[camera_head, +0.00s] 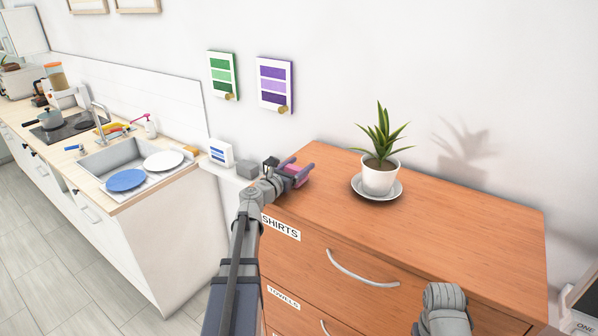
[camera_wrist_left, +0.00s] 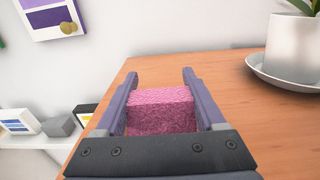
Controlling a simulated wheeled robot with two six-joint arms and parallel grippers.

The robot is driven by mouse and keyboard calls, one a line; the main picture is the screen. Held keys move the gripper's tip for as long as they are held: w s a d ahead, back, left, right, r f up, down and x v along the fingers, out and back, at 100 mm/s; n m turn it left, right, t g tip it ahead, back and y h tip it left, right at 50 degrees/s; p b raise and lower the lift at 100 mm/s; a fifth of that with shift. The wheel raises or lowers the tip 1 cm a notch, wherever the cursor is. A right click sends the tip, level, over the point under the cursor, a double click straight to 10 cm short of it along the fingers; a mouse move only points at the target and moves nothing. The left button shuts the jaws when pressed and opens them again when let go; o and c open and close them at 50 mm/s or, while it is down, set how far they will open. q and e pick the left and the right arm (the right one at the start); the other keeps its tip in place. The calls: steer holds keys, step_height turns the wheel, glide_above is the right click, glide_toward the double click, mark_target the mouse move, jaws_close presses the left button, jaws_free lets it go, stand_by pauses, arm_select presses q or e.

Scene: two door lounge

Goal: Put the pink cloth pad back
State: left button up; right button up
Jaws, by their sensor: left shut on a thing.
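The pink cloth pad (camera_wrist_left: 160,108) is a block with a fuzzy surface, held between the two fingers of my left gripper (camera_wrist_left: 158,100). In the head view the pad (camera_head: 293,169) is mostly covered by my left gripper (camera_head: 300,175), which is shut on it at the back left corner of the wooden dresser (camera_head: 450,220). I cannot tell whether the pad touches the dresser top. Part of my right arm shows at the bottom right of the head view; its gripper is out of view.
A potted plant (camera_head: 380,177) on a saucer (camera_head: 393,192) stands on the dresser. Left of it, a low white ledge holds a grey box (camera_head: 247,169) and a blue-striped card (camera_head: 221,153). Green (camera_head: 223,74) and purple (camera_head: 275,84) cards hang on the wall. The dresser's front top is clear.

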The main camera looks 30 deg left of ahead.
arm_select(q)
steer(key=shift+r, duration=0.1)
steer(key=o, duration=1.3)
steer(key=shift+s+r, duration=0.1)
steer(key=s, duration=0.8)
steer(key=s+a, duration=0.1)
steer(key=s, duration=0.2)
steer(key=shift+s, duration=0.4)
